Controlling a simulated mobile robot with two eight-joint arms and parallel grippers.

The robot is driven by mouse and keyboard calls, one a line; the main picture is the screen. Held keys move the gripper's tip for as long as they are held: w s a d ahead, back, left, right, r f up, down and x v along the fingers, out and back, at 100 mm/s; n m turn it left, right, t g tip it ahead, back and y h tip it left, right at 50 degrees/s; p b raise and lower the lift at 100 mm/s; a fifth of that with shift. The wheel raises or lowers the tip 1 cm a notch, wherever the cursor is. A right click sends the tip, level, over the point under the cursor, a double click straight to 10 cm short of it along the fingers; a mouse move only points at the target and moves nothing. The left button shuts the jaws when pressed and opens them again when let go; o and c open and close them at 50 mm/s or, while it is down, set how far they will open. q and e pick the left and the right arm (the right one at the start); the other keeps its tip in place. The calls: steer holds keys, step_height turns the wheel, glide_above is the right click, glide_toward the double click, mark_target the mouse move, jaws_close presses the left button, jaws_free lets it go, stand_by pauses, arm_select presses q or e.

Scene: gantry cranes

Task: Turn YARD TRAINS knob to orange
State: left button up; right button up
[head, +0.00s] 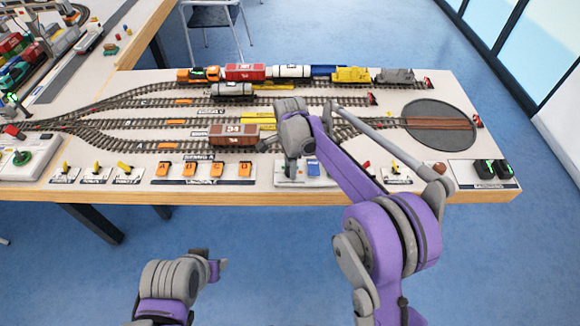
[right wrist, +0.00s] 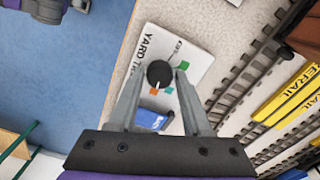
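The YARD TRAINS panel is a white plate (right wrist: 190,50) with printed lettering, seen in the right wrist view. Its round black knob (right wrist: 160,73) has a pale pointer line toward the lower edge in that view. An orange mark (right wrist: 154,91) and a green mark (right wrist: 168,91) lie just below the knob. My right gripper (right wrist: 159,79) is open, with one fingertip on each side of the knob; I cannot tell whether they touch it. In the head view, my right gripper (head: 293,170) points down at the panel and hides the knob. My left gripper (head: 217,266) is low, away from the table.
A brown wagon (head: 234,136) stands on the track behind. A turntable (head: 440,120) is at the right.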

steer(key=shift+o, duration=1.3)
steer(key=shift+r, duration=0.1)
step_height(320, 180, up, 11)
steer(key=shift+f+p, duration=0.2)
steer(key=shift+p, duration=0.2)
